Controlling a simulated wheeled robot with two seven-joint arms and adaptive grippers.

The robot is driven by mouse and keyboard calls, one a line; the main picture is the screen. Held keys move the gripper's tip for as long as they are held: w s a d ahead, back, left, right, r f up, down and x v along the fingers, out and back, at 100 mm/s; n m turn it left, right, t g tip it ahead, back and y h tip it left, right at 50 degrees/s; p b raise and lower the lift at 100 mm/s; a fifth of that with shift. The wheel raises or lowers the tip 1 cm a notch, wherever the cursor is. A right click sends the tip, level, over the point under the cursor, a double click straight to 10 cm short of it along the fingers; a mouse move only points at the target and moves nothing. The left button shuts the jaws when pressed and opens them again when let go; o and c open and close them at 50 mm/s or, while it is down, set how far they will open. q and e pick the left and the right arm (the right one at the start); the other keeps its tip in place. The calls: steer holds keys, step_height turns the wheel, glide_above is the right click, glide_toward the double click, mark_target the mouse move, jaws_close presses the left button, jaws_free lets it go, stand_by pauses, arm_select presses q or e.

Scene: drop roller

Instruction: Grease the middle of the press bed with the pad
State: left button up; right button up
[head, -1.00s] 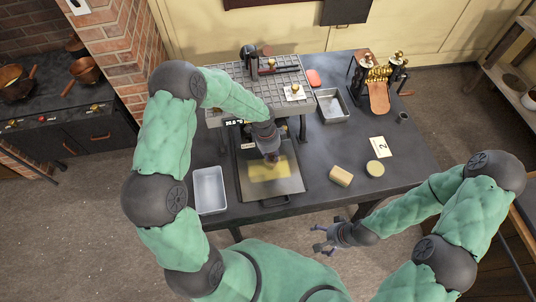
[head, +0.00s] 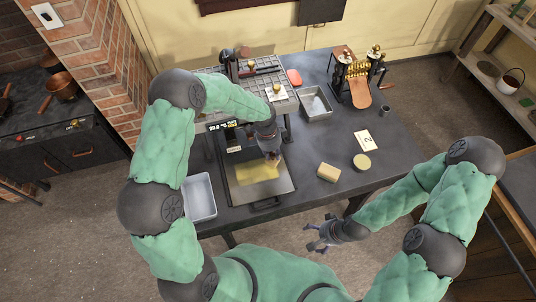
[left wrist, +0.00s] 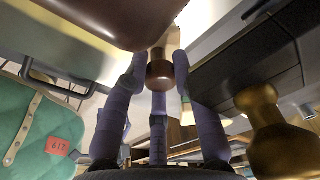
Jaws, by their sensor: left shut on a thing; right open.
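The press bed (head: 284,187) is a dark flat plate under the press frame near the table's front edge. A yellow patch (head: 257,172) covers its middle. My left gripper (head: 271,155) points down over the back right part of this patch. In the left wrist view its fingers are shut around a brown knob-like handle (left wrist: 160,70), which I take as the pad's. The pad's underside is hidden, so I cannot tell if it touches the bed. My right gripper (head: 318,244) is open and empty, in front of the table.
A pale tray (head: 199,197) stands left of the bed. A yellow block (head: 329,172), a round tin (head: 362,162) and a card marked 2 (head: 365,140) lie to the right. A metal tray (head: 315,104) and a brass roller device (head: 357,75) stand behind.

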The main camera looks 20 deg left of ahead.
arm_select(q)
steer(key=shift+w+d+r, duration=0.25)
steer(key=shift+w+d, duration=0.2)
steer(key=shift+w, duration=0.25)
steer(key=shift+r, duration=0.1)
steer(key=shift+w+r+p, duration=0.15)
steer(key=shift+r+p, duration=0.25)
steer(key=shift+r, duration=0.1)
step_height(320, 180, up, 3)
steer(key=shift+a+r+p, duration=0.1)
steer(key=shift+r+p, duration=0.1)
steer(key=shift+p, duration=1.05)
steer(key=shift+s+r+p, duration=0.25)
steer(key=shift+r+p, duration=0.1)
steer(key=shift+r, duration=0.2)
